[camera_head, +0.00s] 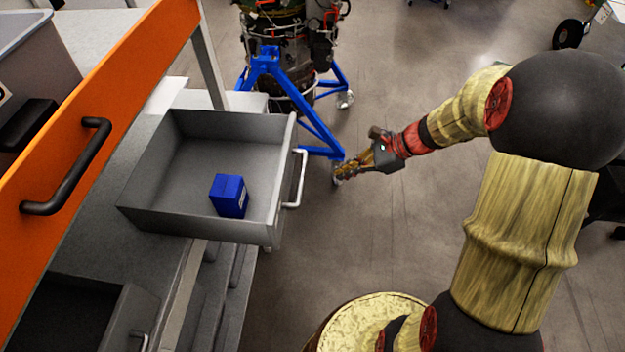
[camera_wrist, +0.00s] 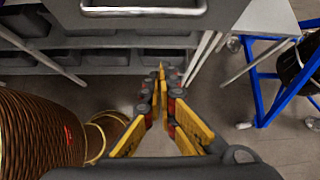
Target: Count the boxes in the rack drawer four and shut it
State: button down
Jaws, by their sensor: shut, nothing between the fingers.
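A grey drawer (camera_head: 180,222) stands pulled out of the rack in the head view, with its inside open to view. One blue box (camera_head: 229,196) with a small pale label lies on its floor towards the handle side. The drawer's silver handle (camera_head: 298,180) is on its right front; a silver handle (camera_wrist: 143,10) shows at the top of the wrist view. My gripper (camera_head: 338,171) is shut and empty, to the right of the handle and apart from it. In the wrist view its yellow fingers (camera_wrist: 162,75) meet at the tips.
An orange panel (camera_head: 120,75) with a black handle stands at the left. A lower drawer (camera_head: 130,310) shows at the bottom left. A blue stand (camera_head: 270,65) carrying a turbine is behind the drawer. The grey floor (camera_head: 410,230) right of the drawer is clear.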

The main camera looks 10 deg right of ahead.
aim_at(226, 172)
jog(key=a+r+p+x, duration=0.2)
jog(key=p+x, duration=0.1)
jog(key=x, duration=1)
jog(key=shift+w+a+m, duration=0.15)
jog(key=shift+w+m, duration=0.1)
jog(key=shift+m, duration=0.05)
jog(key=shift+r, duration=0.1)
jog(key=shift+a, duration=0.1)
jog(key=w+a+b, duration=0.1)
jog(key=w+a, duration=0.1)
jog(key=a, duration=0.5)
jog(key=w+a+b, duration=0.2)
jog(key=w+a, duration=0.1)
jog(key=a, duration=0.4)
jog(key=w+a+b, duration=0.1)
jog(key=w+a, duration=0.1)
jog(key=a, duration=0.5)
jog(key=shift+w+a+b, duration=0.1)
jog(key=shift+w+b, duration=0.2)
jog(key=shift+w, duration=0.05)
